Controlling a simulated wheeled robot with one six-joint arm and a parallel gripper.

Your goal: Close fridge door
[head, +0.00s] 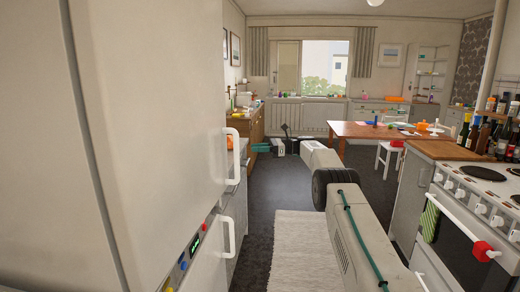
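The tall off-white fridge (160,110) fills the left side of the head view, very close. Its upper door has a white upright handle (232,157). A lower door has a second white handle (229,238). A dark vertical seam runs down the left part of the fridge; from this angle I cannot tell whether either door stands ajar. My arm reaches forward from the lower right, well right of the fridge. My gripper (286,131) appears small and dark at its far end, apart from both handles. I cannot make out its fingers clearly.
A cooker (460,225) and bottle-topped counter (440,150) stand at right. A wooden table (365,131) and white stool (388,158) stand beyond. A pale rug (295,250) lies on open dark floor.

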